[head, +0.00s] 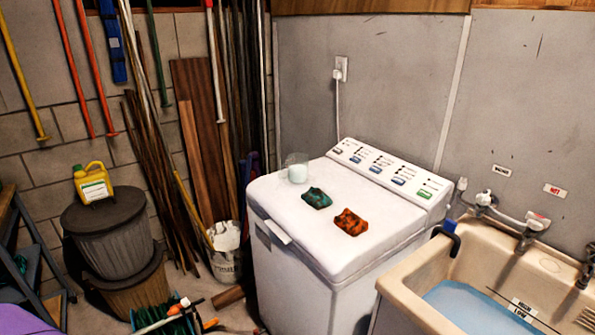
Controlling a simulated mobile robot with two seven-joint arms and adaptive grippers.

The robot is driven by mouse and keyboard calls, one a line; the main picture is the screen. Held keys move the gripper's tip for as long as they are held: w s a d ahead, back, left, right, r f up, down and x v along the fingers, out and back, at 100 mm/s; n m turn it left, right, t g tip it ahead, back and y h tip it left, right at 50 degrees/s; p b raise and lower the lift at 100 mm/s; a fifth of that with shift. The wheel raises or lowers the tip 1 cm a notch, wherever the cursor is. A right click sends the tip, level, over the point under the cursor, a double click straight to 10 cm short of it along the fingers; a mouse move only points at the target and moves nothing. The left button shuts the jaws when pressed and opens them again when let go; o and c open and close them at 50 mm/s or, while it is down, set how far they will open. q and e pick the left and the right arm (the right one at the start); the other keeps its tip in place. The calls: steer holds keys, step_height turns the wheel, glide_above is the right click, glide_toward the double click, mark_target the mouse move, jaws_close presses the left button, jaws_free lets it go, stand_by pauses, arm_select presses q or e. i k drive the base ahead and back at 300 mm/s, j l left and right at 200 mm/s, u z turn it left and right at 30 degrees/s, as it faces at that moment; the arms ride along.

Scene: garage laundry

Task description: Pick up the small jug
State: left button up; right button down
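A small clear jug (297,168) with pale whitish contents stands upright on the back left part of the white washing machine's lid (300,220). A yellow jug (93,183) with a handle and a pale label stands on the lid of a dark grey bin at the left. I cannot tell from the picture which of the two the task means. Neither of my grippers is in view, and nothing is seen touching either jug.
A green cloth-like item (316,198) and an orange-and-black one (350,222) lie on the washer lid near the clear jug. A sink (409,298) with bluish water is at the right. Planks, poles and a white bucket (226,264) stand left of the washer.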

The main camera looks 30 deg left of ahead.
mark_target(296, 164)
steer(key=i+j, duration=0.1)
steer(key=j, duration=0.35)
steer(key=i+j+z, duration=0.1)
steer(key=j, duration=0.3)
steer(key=i+j, duration=0.1)
steer(key=j, duration=0.35)
steer(key=i+j+z, duration=0.1)
steer(key=j, duration=0.35)
